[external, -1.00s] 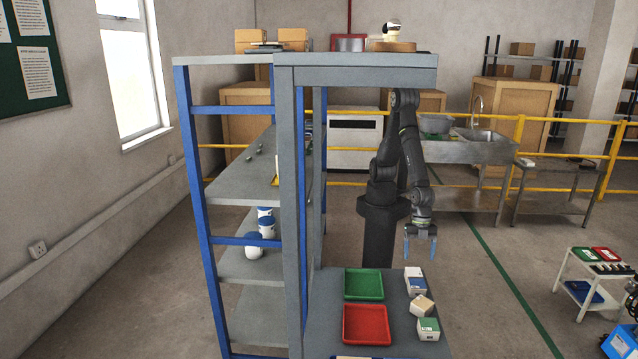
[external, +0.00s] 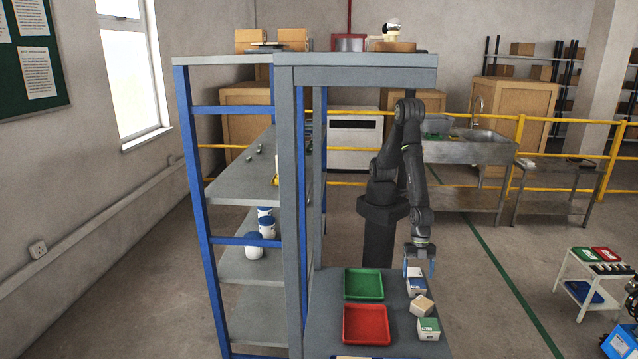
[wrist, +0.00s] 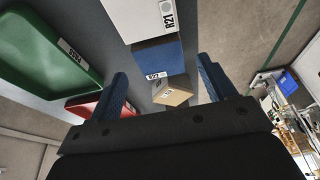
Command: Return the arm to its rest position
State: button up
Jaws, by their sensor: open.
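My gripper (external: 419,266) hangs pointing down at the far right part of the grey table, close above the white-and-blue blocks (external: 416,287). Its blue fingers are apart. In the wrist view my gripper (wrist: 162,70) is open, with no block visibly held between the fingers. A white block marked R21 (wrist: 140,18) and a blue block marked R22 (wrist: 156,52) show ahead of the fingers. A tan block (wrist: 173,92) shows lower, between the fingers in the picture. Whether a finger touches a block cannot be told.
A green tray (external: 363,284) and a red tray (external: 366,324) lie left of the blocks. A green-and-white block (external: 428,328) sits nearer the front. A tall grey shelf frame (external: 295,200) stands left of my arm, its top board (external: 355,62) above it.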

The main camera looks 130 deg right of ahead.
aim_at(417, 282)
jog(key=x, duration=0.5)
jog(key=shift+r, duration=0.2)
